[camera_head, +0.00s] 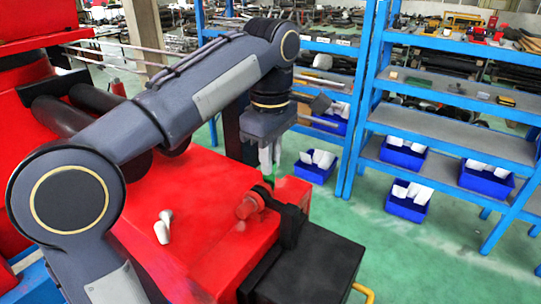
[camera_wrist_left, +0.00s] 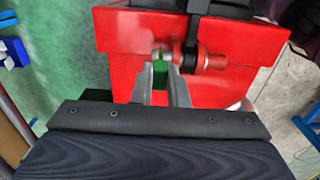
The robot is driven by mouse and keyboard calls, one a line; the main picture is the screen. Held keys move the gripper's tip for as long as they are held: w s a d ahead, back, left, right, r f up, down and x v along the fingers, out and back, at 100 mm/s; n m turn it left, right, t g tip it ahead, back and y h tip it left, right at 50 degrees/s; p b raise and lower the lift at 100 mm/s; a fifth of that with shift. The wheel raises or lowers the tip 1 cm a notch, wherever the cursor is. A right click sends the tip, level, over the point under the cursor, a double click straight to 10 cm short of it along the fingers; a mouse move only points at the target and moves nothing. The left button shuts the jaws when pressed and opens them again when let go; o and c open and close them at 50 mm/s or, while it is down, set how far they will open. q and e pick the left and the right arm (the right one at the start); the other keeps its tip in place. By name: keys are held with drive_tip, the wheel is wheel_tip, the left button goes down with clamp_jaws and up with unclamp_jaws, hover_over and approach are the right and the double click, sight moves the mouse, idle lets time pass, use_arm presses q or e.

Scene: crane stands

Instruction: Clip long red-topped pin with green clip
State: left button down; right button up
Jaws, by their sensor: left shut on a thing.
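My left gripper (camera_head: 267,172) points down at the red machine body, and its fingers are shut on the green clip (camera_wrist_left: 160,74). In the head view only a small bit of the green clip (camera_head: 269,180) shows below the fingertips. The red-topped pin (camera_head: 248,206) lies across the black bracket on the machine. In the left wrist view the pin (camera_wrist_left: 211,62) lies just beyond and right of the fingertips (camera_wrist_left: 161,70). The clip is close to the pin's left end there; I cannot tell whether they touch. My right gripper is not in view.
Blue shelves (camera_head: 455,100) with blue bins (camera_head: 408,204) stand behind. Green floor (camera_head: 385,255) lies open at right.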

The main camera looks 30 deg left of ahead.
use_arm(q)
drive_tip(key=shift+f, duration=0.2)
drive_tip(key=c, duration=1.3)
unclamp_jaws()
drive_tip(key=shift+c, duration=0.2)
wheel_tip(320, 180, up, 5)
drive_tip(key=p, duration=0.5)
